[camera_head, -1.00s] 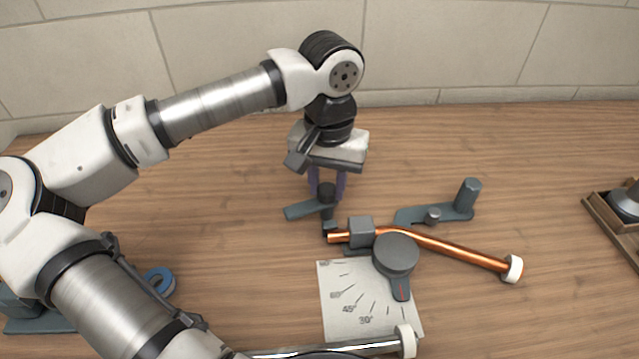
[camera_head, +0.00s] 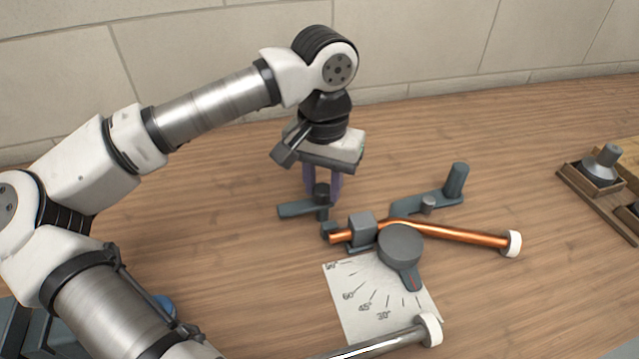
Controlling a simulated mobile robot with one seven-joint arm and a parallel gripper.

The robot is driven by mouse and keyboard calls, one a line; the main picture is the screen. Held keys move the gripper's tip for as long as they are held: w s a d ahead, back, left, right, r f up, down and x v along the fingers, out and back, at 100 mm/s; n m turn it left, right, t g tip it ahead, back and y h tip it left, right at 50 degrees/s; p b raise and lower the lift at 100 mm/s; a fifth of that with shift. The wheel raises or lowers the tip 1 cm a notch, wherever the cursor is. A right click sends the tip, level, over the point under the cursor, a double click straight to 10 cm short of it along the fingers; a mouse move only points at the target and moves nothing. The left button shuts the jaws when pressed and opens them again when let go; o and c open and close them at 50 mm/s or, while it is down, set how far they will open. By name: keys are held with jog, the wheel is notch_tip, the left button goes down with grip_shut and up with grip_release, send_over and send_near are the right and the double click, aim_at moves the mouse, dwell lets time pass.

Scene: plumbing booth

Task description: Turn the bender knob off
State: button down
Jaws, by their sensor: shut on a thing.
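The bender stands on the wooden bench with a copper tube (camera_head: 460,235) through its grey clamp block (camera_head: 362,227). Its round grey disc (camera_head: 400,243) has a red-marked pointer lying over the angle sheet (camera_head: 350,300), beyond the 30° mark. A small dark upright knob (camera_head: 322,193) stands on the right end of a flat grey lever (camera_head: 293,208), left of the clamp block. My gripper (camera_head: 323,194) points down with its purple fingers closed around this knob. The fingers partly hide the knob, and I see no on or off marking.
A second grey lever with an upright post (camera_head: 456,181) lies behind the tube. A chrome tube with a white end (camera_head: 431,329) lies at the front. A wooden tray (camera_head: 590,195) holds a dark part at right. The bench behind is clear.

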aim_at(323, 189)
dwell(0.4)
jog(key=c, duration=1.1)
grip_release()
jog(key=shift+r, duration=0.15)
notch_tip(323, 189, up, 14)
jog(key=shift+f, duration=0.2)
